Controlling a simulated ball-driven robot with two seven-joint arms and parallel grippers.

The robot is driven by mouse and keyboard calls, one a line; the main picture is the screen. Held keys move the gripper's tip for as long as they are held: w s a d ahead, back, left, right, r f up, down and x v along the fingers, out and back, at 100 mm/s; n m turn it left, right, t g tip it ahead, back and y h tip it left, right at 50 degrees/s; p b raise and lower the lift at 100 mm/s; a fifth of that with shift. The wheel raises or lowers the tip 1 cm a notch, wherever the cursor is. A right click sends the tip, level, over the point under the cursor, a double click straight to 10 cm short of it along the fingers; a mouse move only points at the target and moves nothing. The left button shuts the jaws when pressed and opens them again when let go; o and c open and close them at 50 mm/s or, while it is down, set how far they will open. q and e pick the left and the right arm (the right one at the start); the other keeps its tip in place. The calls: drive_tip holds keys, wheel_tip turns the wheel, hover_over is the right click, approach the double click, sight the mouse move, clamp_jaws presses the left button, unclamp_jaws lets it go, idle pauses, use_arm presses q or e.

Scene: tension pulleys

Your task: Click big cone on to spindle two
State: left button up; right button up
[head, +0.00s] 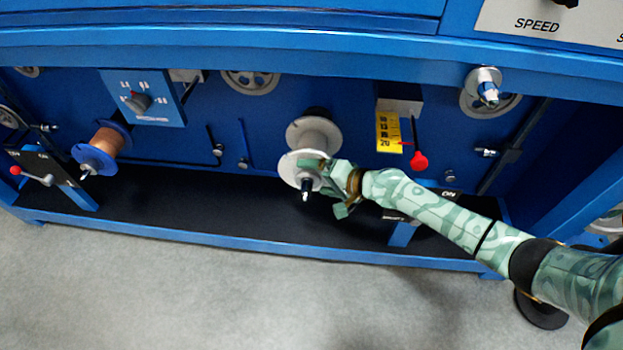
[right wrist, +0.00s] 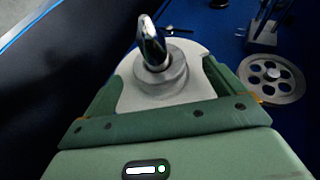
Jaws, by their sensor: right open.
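A grey metal reel (head: 313,133) sits on a spindle at the middle of the blue machine. A dark hub with a shiny tip (head: 306,186) sticks out of its front flange; I cannot tell whether this is the big cone. My right gripper (head: 328,186) is open at the right side of that front flange. In the right wrist view, the open fingers lie either side of a pale flange (right wrist: 190,90) with a grey round hub and shiny tip (right wrist: 153,45). Whether they touch it is unclear. I cannot tell which spindle is number two. My left gripper is out of view.
A copper-coloured reel with blue flanges (head: 93,158) is at the left. A yellow scale (head: 388,132) and red knob (head: 419,161) hang right of the middle reel. A shiny-tipped spindle (head: 487,90) is at upper right. The black tray (head: 210,205) below looks empty.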

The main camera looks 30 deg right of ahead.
drive_tip(key=shift+s+d+r, duration=0.35)
drive_tip(key=shift+d+r, duration=0.1)
drive_tip(key=shift+d, duration=0.15)
drive_tip(key=shift+s+d+r, duration=0.35)
drive_tip(key=shift+d+r, duration=0.05)
drive_tip(key=shift+d, duration=0.15)
drive_tip(key=shift+s+d+r+p, duration=0.2)
drive_tip(key=shift+s+d+r, duration=0.2)
drive_tip(key=shift+d, duration=0.15)
drive_tip(key=shift+s+d+r+p, duration=0.15)
drive_tip(key=shift+s+d+r, duration=0.2)
drive_tip(key=shift+d, duration=0.2)
